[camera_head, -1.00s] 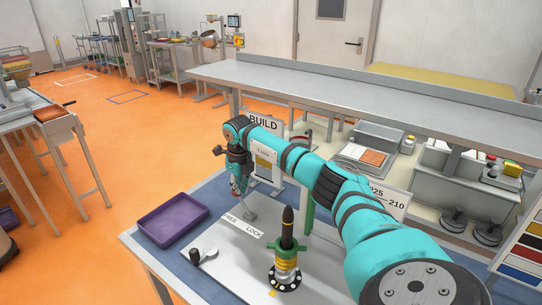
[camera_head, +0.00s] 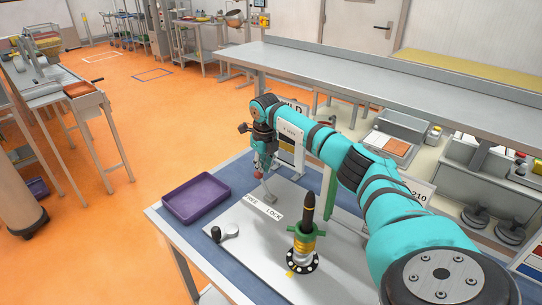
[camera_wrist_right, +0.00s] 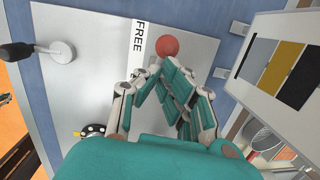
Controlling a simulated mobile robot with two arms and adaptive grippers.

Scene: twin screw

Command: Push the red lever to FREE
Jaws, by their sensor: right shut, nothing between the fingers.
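The red lever's ball knob (camera_head: 258,177) shows just under my right gripper (camera_head: 262,168) in the head view. Its grey stem runs down to a foot (camera_head: 270,200) on the board, behind the FREE / LOCK label (camera_head: 263,207). In the right wrist view the red knob (camera_wrist_right: 167,47) lies beside the word FREE (camera_wrist_right: 138,38). My right gripper (camera_wrist_right: 164,68) is shut and empty there, its fingertips close to the knob; I cannot tell whether they touch. The lever's stem is hidden in that view. My left gripper is not in view.
The grey board (camera_head: 235,258) carries a black-handled crank (camera_head: 223,234) and a dark-tipped post with green and yellow rings (camera_head: 305,237). A purple tray (camera_head: 195,199) lies left of it. A white panel (camera_head: 292,150) stands just behind my right gripper.

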